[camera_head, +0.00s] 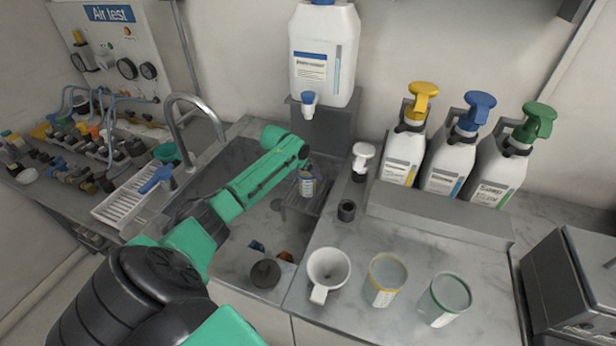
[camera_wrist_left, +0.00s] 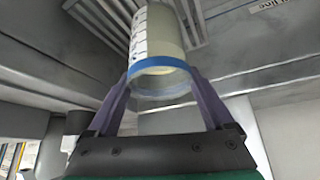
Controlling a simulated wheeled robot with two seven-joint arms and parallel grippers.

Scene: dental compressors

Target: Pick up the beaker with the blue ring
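The beaker with the blue ring (camera_head: 306,183) is in the sink area, over a small grey rack, in the head view. In the left wrist view the beaker (camera_wrist_left: 158,65) is clear with printed markings, and its blue ring is at the end nearest my gripper. My left gripper (camera_head: 303,158) reaches in over the sink from the left, just above the beaker. In the left wrist view its two fingers (camera_wrist_left: 160,88) meet the beaker's sides at the ring, with no clear gap. Whether the beaker touches the rack is unclear. My right gripper is out of view.
The faucet (camera_head: 182,125) rises left of my arm. A large white jug (camera_head: 324,60) stands behind. Pump bottles (camera_head: 448,165) stand at right.

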